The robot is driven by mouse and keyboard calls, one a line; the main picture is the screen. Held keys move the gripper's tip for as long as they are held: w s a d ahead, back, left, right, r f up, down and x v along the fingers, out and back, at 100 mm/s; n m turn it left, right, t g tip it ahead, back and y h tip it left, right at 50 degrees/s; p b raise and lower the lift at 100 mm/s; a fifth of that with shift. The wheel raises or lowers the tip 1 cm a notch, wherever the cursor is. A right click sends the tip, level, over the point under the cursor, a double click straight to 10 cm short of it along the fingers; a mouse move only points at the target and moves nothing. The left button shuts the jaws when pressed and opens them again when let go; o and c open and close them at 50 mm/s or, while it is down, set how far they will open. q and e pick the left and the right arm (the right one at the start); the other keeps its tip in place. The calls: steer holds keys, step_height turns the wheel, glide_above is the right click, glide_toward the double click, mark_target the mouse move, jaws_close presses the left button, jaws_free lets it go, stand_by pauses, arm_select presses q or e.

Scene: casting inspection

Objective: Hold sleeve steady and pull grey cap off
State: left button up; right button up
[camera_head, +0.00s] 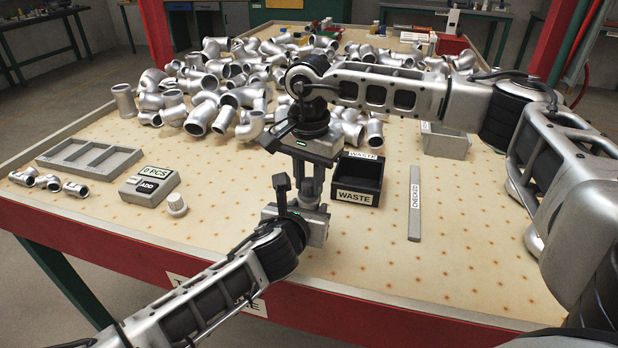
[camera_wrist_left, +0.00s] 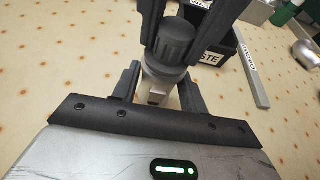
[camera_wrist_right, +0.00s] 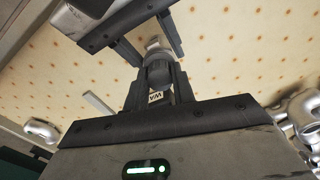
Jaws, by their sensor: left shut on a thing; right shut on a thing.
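My left gripper (camera_head: 300,200) comes in from the lower left and is shut on the silver sleeve (camera_wrist_left: 158,78), which stands between its fingers above the table. My right gripper (camera_head: 310,172) comes from above, fingers down, and is shut on the ridged dark grey cap (camera_wrist_left: 173,40). The cap sits at the upper end of the sleeve; I see no clear gap between them. In the right wrist view the cap (camera_wrist_right: 160,72) is between the right fingers, with a pale part of the sleeve (camera_wrist_right: 154,44) beyond it. In the head view the grippers mostly hide both parts.
A black waste box (camera_head: 357,181) stands just right of the grippers, with a grey "CHECKED" strip (camera_head: 414,203) beyond it. At left are a slotted tray (camera_head: 90,158), small fittings (camera_head: 48,181), a counter box (camera_head: 149,186) and a pale knob (camera_head: 176,204). Castings (camera_head: 225,85) pile behind.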

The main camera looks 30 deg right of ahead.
arm_select(q)
steer(key=shift+f, duration=0.1)
arm_select(e)
steer(key=shift+o, duration=0.3)
steer(key=shift+r, duration=0.1)
jaws_close()
arm_select(q)
steer(key=shift+a+f, duration=0.1)
steer(key=shift+f, duration=0.1)
arm_select(e)
steer(key=shift+r, duration=1.75)
arm_select(q)
steer(key=shift+s, duration=0.1)
arm_select(e)
steer(key=shift+r, duration=0.1)
arm_select(q)
steer(key=shift+f, duration=0.1)
arm_select(e)
steer(key=shift+r, duration=1.9)
arm_select(q)
steer(key=o, duration=1.4)
steer(key=shift+c, duration=0.2)
steer(key=shift+r, duration=0.2)
steer(key=shift+r, duration=0.1)
